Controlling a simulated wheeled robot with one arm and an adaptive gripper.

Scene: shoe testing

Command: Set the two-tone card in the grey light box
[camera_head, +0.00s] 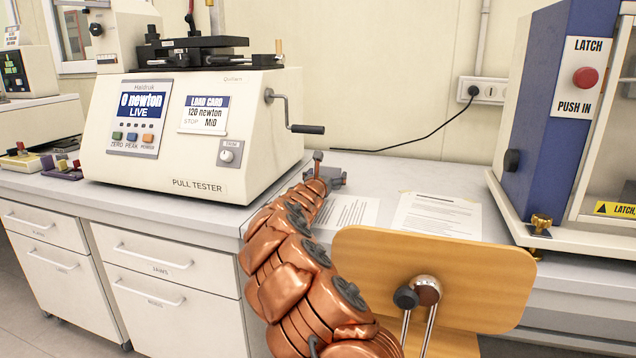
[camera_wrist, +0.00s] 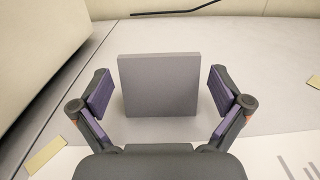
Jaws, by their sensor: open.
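My gripper (camera_wrist: 160,92) is open, with its two purple-padded fingers apart. A plain grey square slab (camera_wrist: 160,82) stands upright on the bench, between and just beyond the fingers in the wrist view, with a gap on both sides. Only one grey face shows, so I cannot tell whether it is the two-tone card. In the head view my gripper (camera_head: 328,177) is low over the bench beside the pull tester, and the arm hides much of that spot. I cannot make out a grey light box in either view.
The cream pull tester (camera_head: 195,135) stands close on the left, its crank handle (camera_head: 305,129) sticking out. Printed sheets (camera_head: 437,216) lie on the bench to the right. A wooden chair back (camera_head: 470,275) stands in front. A blue and cream cabinet (camera_head: 535,120) is at the far right.

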